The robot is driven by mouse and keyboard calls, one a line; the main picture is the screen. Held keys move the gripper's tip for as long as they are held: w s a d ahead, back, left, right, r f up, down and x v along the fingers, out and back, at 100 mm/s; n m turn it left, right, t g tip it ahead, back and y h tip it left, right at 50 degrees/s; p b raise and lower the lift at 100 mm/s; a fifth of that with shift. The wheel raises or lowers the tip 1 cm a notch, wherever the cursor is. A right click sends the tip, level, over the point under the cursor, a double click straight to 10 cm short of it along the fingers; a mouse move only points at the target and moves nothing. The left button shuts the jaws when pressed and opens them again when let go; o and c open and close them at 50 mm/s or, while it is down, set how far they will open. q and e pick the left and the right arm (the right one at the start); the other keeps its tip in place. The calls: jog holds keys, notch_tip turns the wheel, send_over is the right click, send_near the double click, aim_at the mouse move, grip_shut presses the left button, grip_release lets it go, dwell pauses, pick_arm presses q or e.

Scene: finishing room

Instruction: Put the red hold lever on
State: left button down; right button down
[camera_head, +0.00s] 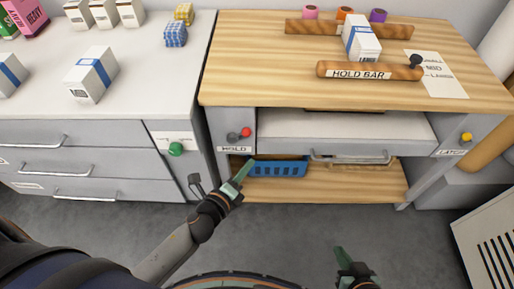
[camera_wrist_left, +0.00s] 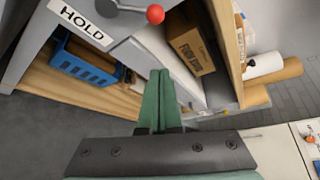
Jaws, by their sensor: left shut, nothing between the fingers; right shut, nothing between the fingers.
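The red hold lever (camera_head: 246,132) shows as a red ball on the front left panel of the wooden-topped bench, above the HOLD label (camera_head: 234,149). In the left wrist view the red ball (camera_wrist_left: 155,14) ends a short grey arm at the top. My left gripper (camera_head: 248,165) is shut and empty, below the lever and apart from it. Its green fingers (camera_wrist_left: 160,78) lie together in the wrist view. My right gripper (camera_head: 341,251) is shut and empty low in the head view, away from the bench. The wooden hold bar (camera_head: 368,72) lies across the benchtop.
A white box (camera_head: 361,42) with a blue stripe sits behind the hold bar. A blue basket (camera_head: 278,169) stands on the lower shelf beyond my left gripper. A yellow button (camera_head: 466,137) is on the right panel, and a green knob (camera_head: 176,149) is on the left cabinet.

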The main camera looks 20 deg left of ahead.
aim_at(239, 136)
pick_arm(q)
jog(key=shift+w, duration=0.15)
